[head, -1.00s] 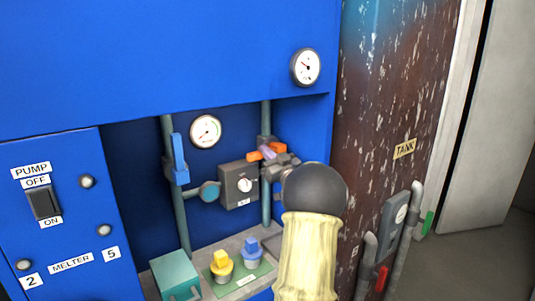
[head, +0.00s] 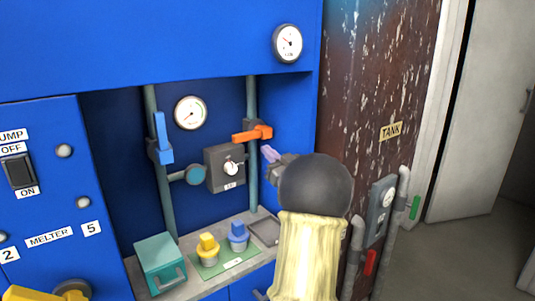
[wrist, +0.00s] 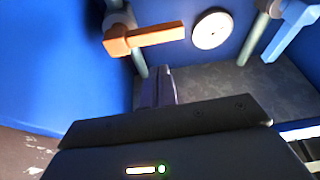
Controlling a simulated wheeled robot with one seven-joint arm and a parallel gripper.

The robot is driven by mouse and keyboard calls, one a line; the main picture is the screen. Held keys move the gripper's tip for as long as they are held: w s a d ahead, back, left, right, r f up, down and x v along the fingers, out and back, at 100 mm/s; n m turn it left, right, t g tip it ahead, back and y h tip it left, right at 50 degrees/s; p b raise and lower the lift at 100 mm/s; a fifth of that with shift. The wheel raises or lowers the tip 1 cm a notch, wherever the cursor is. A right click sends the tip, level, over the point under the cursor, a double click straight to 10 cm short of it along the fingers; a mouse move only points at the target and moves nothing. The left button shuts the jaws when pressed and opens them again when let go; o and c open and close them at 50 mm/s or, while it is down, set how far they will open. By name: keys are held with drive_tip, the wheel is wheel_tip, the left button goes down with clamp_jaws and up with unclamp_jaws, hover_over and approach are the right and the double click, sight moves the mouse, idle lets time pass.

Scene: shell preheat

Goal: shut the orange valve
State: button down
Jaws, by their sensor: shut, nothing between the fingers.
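The orange valve (head: 250,134) is on the right vertical pipe in the recess of the blue machine. Its handle lies nearly level, across the pipe, pointing left. In the wrist view the orange handle (wrist: 145,38) shows above the fingers, apart from them. My gripper (head: 268,153) is shut and empty, just below and to the right of the valve in the head view, with a visible gap to the handle. The shut lavender fingers show in the wrist view (wrist: 158,86). My wrist hides part of the recess's right side.
A blue valve (head: 162,140) stands upright along the left pipe. A gauge (head: 190,113) and a grey dial box (head: 225,168) sit between the pipes.

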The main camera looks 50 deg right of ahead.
drive_tip(key=shift+s+d, duration=0.15)
drive_tip(key=shift+d, duration=0.05)
idle(0.3)
drive_tip(key=w+a+r+m+g+h+p, duration=0.2)
drive_tip(key=w+a+r+g+p, duration=0.1)
drive_tip(key=w+a+p, duration=0.45)
drive_tip(key=a+f+g+y+p, duration=0.2)
drive_tip(key=a+g+p, duration=0.5)
drive_tip(key=a, duration=0.8)
drive_tip(key=s+a+f+n+g+y+p, duration=0.1)
drive_tip(key=s+a+n+g+y+p, duration=0.2)
drive_tip(key=s+a+g+p, duration=0.5)
drive_tip(key=s+a+p, duration=0.4)
drive_tip(key=s+a, duration=0.7)
drive_tip(key=a, duration=0.3)
drive_tip(key=shift+a+f+g+y, duration=0.15)
drive_tip(key=shift+a+g+y, duration=0.05)
drive_tip(key=shift+g+y, duration=0.2)
